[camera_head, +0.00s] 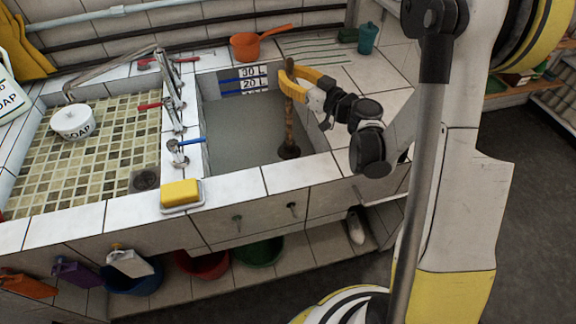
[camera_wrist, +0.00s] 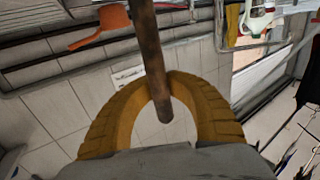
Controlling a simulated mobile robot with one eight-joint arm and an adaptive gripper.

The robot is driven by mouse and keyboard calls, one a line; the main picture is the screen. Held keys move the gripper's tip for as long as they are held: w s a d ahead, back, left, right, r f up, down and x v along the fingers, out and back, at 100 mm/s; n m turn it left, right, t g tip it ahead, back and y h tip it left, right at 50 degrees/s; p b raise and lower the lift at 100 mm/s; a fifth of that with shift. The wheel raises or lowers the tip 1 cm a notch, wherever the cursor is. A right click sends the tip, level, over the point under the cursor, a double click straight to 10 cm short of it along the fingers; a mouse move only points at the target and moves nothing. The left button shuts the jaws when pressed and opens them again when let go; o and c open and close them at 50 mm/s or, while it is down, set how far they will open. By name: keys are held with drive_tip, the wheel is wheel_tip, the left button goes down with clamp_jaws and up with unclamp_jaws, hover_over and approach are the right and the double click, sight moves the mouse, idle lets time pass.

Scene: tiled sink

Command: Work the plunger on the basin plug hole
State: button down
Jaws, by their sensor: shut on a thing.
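The plunger (camera_head: 290,125) stands roughly upright in the right-hand basin (camera_head: 230,125). It has a brown, worn stick and a dark cup at its lower end. The cup shows near the basin's front right corner, at the grey water; I cannot tell how deep it sits. The plug hole is hidden. My gripper (camera_head: 288,86), with yellow fingers, is shut around the upper part of the stick, above the basin. In the wrist view, the stick (camera_wrist: 150,45) passes between my curved fingers (camera_wrist: 162,82), and its end shows inside them.
The left basin (camera_head: 100,140) has mosaic tiles and a white soap pot (camera_head: 72,122). Taps (camera_head: 172,95) stand on the divider. A yellow sponge (camera_head: 181,193) lies on the front ledge.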

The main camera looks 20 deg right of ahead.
wheel_tip(320, 180, up, 27)
drive_tip(key=p, duration=1.9)
idle(0.6)
